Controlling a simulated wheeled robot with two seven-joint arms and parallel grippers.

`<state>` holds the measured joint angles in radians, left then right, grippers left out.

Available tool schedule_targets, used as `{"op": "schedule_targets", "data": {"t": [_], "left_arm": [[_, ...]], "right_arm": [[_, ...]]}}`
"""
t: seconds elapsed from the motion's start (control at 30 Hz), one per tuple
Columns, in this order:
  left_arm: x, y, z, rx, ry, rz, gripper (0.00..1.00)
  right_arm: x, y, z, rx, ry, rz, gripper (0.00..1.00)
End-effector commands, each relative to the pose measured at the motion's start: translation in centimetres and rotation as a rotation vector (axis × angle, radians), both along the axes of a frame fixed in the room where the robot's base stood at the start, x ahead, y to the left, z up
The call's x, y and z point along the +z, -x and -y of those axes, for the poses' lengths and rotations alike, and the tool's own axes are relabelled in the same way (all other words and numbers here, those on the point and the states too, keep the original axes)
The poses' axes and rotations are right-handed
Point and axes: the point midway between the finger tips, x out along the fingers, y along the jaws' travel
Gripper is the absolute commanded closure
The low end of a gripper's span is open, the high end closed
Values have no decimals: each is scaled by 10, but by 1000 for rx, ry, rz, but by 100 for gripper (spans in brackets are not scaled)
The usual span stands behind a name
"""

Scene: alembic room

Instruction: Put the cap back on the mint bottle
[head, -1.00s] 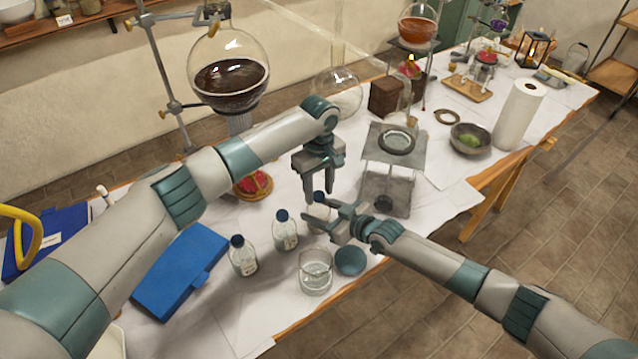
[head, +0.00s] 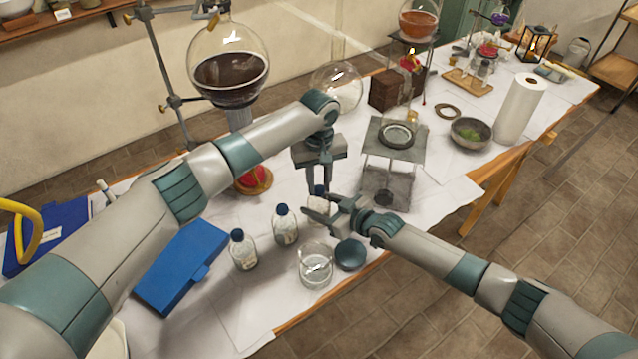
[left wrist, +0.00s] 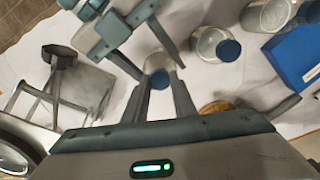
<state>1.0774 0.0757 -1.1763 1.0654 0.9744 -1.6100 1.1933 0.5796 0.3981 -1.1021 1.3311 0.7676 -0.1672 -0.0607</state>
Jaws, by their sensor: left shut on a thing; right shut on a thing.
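A small clear bottle (head: 319,211) stands upright on the table at the centre; its label is too small to read. A dark blue cap (head: 319,190) is at its top and also shows in the left wrist view (left wrist: 158,79). Whether the cap is seated on the neck cannot be told. My left gripper (head: 318,189) points down from above, shut on the cap; its fingers flank it in the left wrist view (left wrist: 160,84). My right gripper (head: 318,212) reaches in from the right and is shut on the bottle's body, partly hiding it.
Two more blue-capped bottles (head: 284,225) (head: 243,251) stand to the left. A glass beaker (head: 316,267) and a dark round object (head: 350,254) are near the front edge. A metal stand (head: 393,160) is close on the right; a blue case (head: 182,267) lies left.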

Motion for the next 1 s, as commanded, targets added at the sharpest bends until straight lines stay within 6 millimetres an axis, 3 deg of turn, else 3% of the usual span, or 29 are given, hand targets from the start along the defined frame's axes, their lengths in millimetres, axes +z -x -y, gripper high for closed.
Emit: {"op": "schedule_targets", "data": {"t": [1.0], "left_arm": [[-1,-1,0,-1540,0,0,100]], "right_arm": [[0,0,0,1,0,-1,100]]}}
